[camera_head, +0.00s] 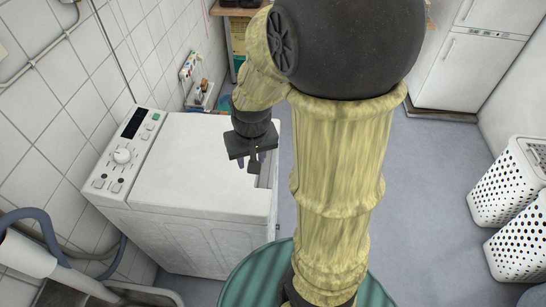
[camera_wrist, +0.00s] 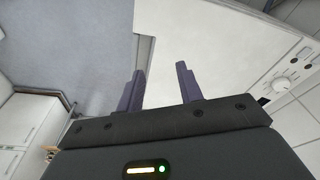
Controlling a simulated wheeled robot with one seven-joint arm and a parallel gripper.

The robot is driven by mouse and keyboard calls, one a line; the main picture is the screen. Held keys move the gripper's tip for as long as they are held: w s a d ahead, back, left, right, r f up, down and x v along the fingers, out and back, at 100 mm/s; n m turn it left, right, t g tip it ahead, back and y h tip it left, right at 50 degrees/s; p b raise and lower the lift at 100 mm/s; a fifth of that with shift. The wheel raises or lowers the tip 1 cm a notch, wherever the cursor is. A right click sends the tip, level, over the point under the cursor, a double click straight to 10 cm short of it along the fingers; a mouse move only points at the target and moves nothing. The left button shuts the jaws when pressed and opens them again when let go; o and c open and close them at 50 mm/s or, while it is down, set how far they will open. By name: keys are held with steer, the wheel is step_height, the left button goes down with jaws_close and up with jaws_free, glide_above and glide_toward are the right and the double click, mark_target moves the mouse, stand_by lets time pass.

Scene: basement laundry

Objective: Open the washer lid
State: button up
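The white top-loading washer (camera_head: 185,240) stands against the tiled wall at the left in the head view. Its flat lid (camera_head: 195,165) is down, and a recessed notch (camera_head: 266,172) shows at the lid's right edge. The control panel (camera_head: 125,150) with a round knob is on the washer's left side. My gripper (camera_head: 256,162) points down above the lid near the notch. In the wrist view my gripper (camera_wrist: 160,85) has two purple fingers spread apart with nothing between them. The lid (camera_wrist: 210,45) lies beyond the fingertips. I cannot tell whether a finger touches it.
White perforated laundry baskets (camera_head: 515,195) stand at the right. A white fridge (camera_head: 470,60) is at the back right. A wooden shelf (camera_head: 235,12) and a power strip (camera_head: 190,65) are behind the washer. Grey floor (camera_head: 425,200) is clear between washer and baskets.

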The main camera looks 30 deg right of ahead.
mark_target(273, 161)
steer(key=w+d+m+g+p, duration=0.1)
steer(key=w+d+m+g, duration=0.1)
steer(key=w+d+m, duration=0.3)
steer(key=w+d, duration=0.4)
steer(key=d, duration=0.1)
steer(key=shift+d+r, duration=0.35)
steer(key=shift+f, duration=0.1)
step_height(273, 161, down, 17)
steer(key=shift+f+p, duration=0.1)
steer(key=shift+p, duration=0.9)
jaws_close()
